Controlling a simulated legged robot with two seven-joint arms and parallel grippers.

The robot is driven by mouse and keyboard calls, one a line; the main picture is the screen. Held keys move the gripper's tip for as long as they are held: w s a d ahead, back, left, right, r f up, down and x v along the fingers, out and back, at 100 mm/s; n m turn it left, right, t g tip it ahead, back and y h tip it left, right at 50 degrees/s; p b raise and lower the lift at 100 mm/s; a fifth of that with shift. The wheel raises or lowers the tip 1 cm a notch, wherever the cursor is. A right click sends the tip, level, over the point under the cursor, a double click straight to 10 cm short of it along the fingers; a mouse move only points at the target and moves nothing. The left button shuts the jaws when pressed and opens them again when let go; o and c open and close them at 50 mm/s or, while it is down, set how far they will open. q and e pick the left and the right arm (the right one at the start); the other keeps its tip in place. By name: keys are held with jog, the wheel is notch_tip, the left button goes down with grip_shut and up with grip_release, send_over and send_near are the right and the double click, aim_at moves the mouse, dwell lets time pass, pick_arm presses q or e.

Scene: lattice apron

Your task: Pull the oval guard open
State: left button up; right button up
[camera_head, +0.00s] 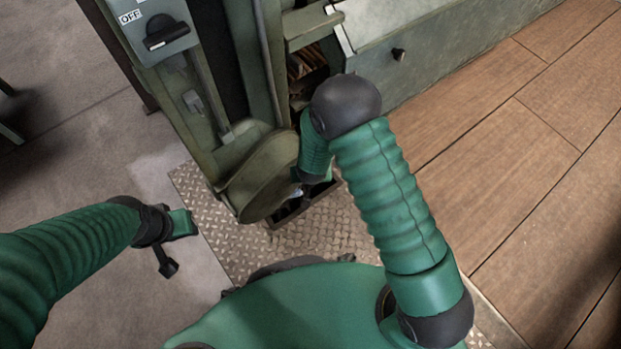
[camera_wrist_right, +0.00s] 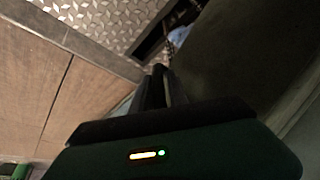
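The oval guard (camera_head: 262,180) is an olive-green rounded panel low on the green machine. It stands at an angle out from the frame, with a dark gap at its right side. My right gripper is hidden in the head view behind the bent right forearm, close to the guard's right edge. In the right wrist view its dark fingers (camera_wrist_right: 160,88) lie close together beside a dark olive surface, probably the guard (camera_wrist_right: 225,60); whether they grip its edge cannot be told. My left gripper (camera_head: 172,250) hangs left of the machine, away from the guard; its finger opening is unclear.
A grey switch box (camera_head: 158,30) marked OFF is on the machine's upper left. A grey-green cabinet (camera_head: 430,50) with a dark knob stands right. A diamond-plate floor panel (camera_head: 215,225) lies below the guard. The wooden floor (camera_head: 530,150) at right is clear.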

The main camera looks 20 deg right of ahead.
jog(key=shift+d, duration=0.1)
grip_shut()
dwell(1.3)
